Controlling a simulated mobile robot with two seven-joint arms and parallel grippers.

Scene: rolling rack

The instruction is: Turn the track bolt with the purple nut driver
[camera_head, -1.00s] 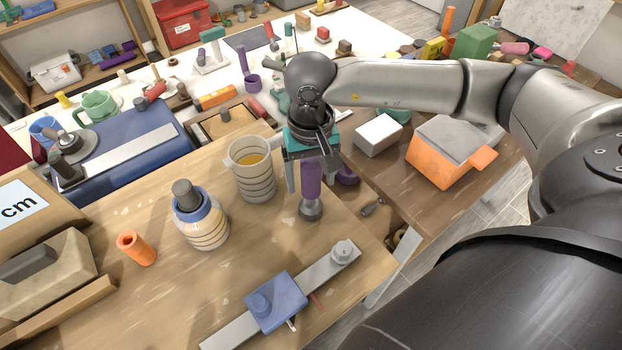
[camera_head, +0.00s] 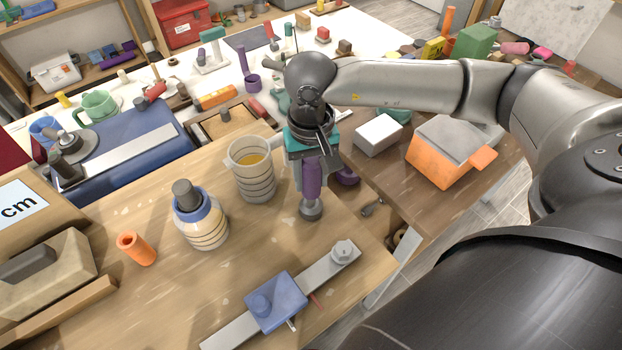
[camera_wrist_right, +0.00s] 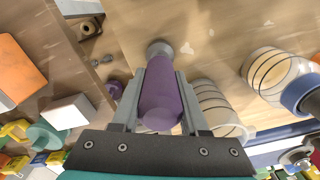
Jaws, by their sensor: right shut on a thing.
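The purple nut driver (camera_head: 312,180) stands upright on the wooden bench, its grey socket end (camera_head: 311,209) down at the bench top. My right gripper (camera_head: 311,170) is shut on its purple handle from above. In the right wrist view the handle (camera_wrist_right: 160,95) sits between the two grey fingers of the gripper (camera_wrist_right: 160,88). The track bolt (camera_head: 342,250) is a grey bolt head at the right end of a grey metal track (camera_head: 232,333), nearer the bench's front, clear of the driver. A blue block (camera_head: 277,300) sits on the track. My left gripper is not in view.
A ringed mug (camera_head: 252,170) stands close left of the right gripper, with a ringed bottle (camera_head: 201,218) farther left. An orange tube (camera_head: 137,249) stands near the left. A white box (camera_head: 377,135) and an orange container (camera_head: 447,155) are on the right-hand table. The bench between driver and track is clear.

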